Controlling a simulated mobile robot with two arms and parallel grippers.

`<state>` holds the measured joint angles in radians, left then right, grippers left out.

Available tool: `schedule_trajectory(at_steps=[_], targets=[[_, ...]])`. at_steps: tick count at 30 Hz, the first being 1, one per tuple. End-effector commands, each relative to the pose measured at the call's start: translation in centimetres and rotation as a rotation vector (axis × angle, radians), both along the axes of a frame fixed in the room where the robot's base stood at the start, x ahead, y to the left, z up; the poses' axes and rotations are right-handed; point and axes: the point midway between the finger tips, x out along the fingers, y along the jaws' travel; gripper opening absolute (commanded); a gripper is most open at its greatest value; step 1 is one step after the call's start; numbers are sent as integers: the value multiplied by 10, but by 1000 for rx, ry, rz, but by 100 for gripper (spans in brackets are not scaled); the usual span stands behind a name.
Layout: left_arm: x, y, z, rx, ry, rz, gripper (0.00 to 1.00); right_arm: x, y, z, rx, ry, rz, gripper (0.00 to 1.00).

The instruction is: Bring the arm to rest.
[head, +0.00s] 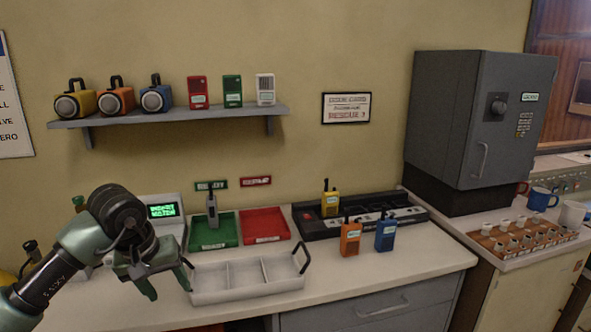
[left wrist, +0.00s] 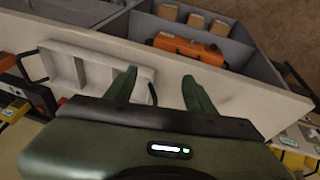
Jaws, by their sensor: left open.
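My left arm (head: 60,270) comes in from the left in the head view, bent over the counter (head: 395,262). My left gripper (head: 168,288) hangs beside the left end of the white divided tray (head: 245,296), with nothing between its fingers. In the left wrist view the left gripper (left wrist: 160,92) has its two green fingers spread apart. The white tray (left wrist: 92,52) lies beyond the fingers to the left there. My right gripper is in neither view.
A green tray (head: 226,240) with a grey radio (head: 212,210) and an empty red tray (head: 265,222) stand behind. Orange (head: 350,238) and blue radios (head: 385,235) stand by a black charger (head: 318,229). An orange case (left wrist: 190,47) sits in a grey compartment below the counter.

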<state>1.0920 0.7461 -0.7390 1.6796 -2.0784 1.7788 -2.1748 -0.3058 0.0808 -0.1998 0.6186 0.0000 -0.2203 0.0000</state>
Motion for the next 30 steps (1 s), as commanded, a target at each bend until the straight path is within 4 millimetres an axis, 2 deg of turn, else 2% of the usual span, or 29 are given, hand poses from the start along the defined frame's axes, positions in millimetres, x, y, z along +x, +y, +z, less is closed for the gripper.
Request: schedule_trajectory(at_steps=[5, 8, 11, 14, 15, 17, 18, 20, 21, 23, 24, 26, 27, 30], targets=[[0, -30, -27, -167, 63, 59, 54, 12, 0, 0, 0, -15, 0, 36], [-2, -55, -47, -312, 125, 122, 54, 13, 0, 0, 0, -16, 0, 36], [-5, -88, -70, -503, 220, 224, 54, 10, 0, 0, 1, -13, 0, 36], [-8, -129, -96, -777, 384, 413, 54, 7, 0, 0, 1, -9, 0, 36], [-9, -149, -111, -932, 493, 548, 54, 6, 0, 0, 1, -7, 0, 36], [-5, -173, -132, -1191, 702, 818, 54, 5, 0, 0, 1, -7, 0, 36], [2, -181, -150, -1364, 861, 1043, 54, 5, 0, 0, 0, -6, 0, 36], [13, -176, -188, -1602, 1114, 1430, 54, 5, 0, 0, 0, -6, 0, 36], [18, -165, -216, -1723, 1259, 1672, 54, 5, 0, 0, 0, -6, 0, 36], [19, -146, -255, -1843, 1412, 1960, 54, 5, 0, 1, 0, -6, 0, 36], [15, -133, -282, 1801, -1417, -2021, 54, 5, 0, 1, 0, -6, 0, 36], [4, -115, -323, 1589, -1287, -1917, 54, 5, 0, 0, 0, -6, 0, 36], [-6, -104, -350, 1465, -1205, -1851, 54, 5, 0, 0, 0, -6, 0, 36], [-41, -78, -413, 1201, -1011, -1685, 54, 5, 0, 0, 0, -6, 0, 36]])
